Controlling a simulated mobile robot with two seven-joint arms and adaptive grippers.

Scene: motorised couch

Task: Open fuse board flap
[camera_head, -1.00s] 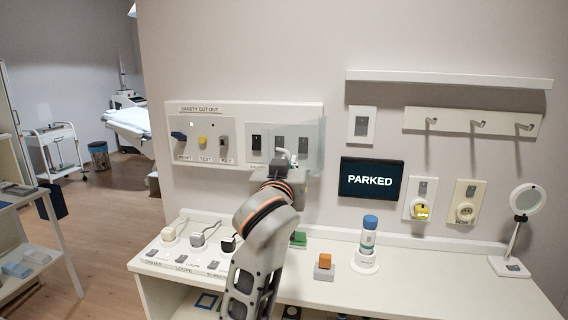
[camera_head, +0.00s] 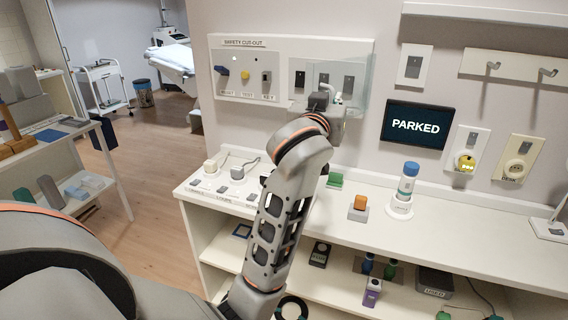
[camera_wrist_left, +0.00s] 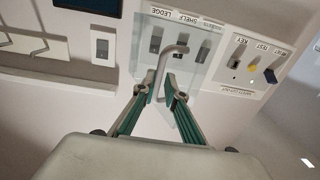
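The fuse board flap (camera_head: 353,66) is a clear pane over the right part of the white safety cut-out board (camera_head: 226,101). In the left wrist view the flap (camera_wrist_left: 203,62) covers several dark switches, and its grey bent handle (camera_wrist_left: 163,67) stands out from it. My left gripper (camera_wrist_left: 161,92) is at the handle, with one finger on each side of it. The fingers are partly apart, and I cannot tell whether they press on the handle. In the head view my left gripper (camera_head: 327,98) partly hides the handle and the flap's lower edge. My right gripper is out of view.
A screen reading PARKED (camera_head: 415,125) hangs right of the board. A side shelf (camera_head: 85,161) stands at the left, with open floor between.

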